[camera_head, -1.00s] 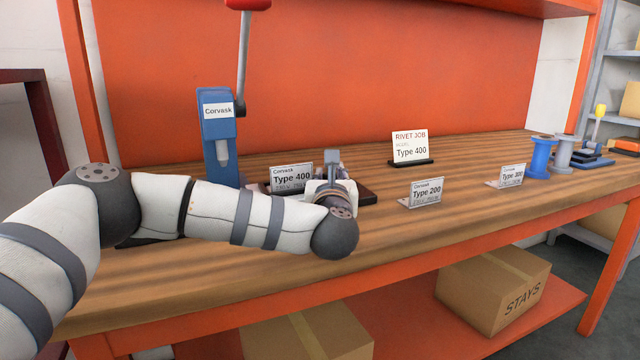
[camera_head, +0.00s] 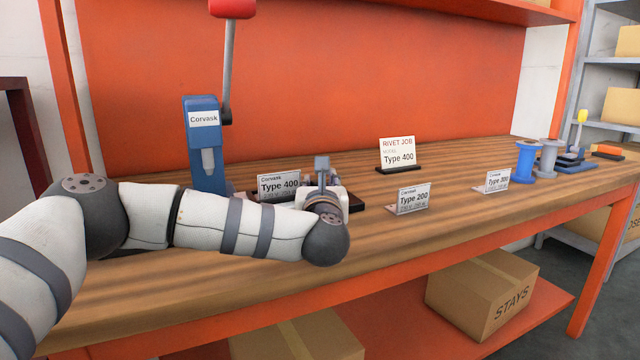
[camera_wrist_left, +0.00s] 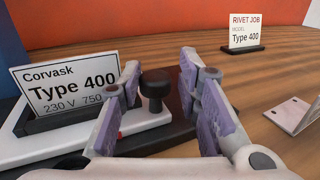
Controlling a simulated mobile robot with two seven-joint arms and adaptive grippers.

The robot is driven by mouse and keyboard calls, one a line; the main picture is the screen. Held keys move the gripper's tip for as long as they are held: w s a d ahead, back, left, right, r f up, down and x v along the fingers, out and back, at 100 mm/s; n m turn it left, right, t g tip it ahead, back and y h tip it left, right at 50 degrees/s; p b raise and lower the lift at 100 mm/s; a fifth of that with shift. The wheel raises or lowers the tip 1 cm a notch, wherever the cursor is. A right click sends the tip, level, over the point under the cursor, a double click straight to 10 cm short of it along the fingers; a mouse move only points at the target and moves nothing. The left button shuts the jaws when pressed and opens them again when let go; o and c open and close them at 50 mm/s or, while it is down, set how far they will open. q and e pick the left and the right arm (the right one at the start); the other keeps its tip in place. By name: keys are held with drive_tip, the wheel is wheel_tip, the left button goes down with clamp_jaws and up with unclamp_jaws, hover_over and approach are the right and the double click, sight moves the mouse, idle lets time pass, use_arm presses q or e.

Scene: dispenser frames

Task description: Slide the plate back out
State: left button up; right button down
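A silver plate marked "Corvask Type 400" (camera_head: 279,186) stands beside the foot of the blue press (camera_head: 203,150). In the wrist view the plate (camera_wrist_left: 68,85) stands in a black holder on a pale flat slide (camera_wrist_left: 90,142) with a black knob (camera_wrist_left: 155,88). The slide lies on a dark base (camera_wrist_left: 178,125). My left gripper (camera_wrist_left: 158,72) is open, one finger on each side of the knob, with gaps visible. In the head view my left gripper (camera_head: 322,178) is mostly hidden behind its wrist. My right gripper is not in view.
A "RIVET JOB Type 400" sign (camera_head: 397,153) stands farther back. Plates marked "Type 200" (camera_head: 410,199) and "Type 300" (camera_head: 494,182) stand to the right, before blue (camera_head: 525,162) and grey (camera_head: 547,158) spools. The press lever (camera_head: 228,70) points up. The bench front (camera_head: 400,255) is clear.

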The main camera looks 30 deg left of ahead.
use_arm(q)
drive_tip(key=v, duration=1.2)
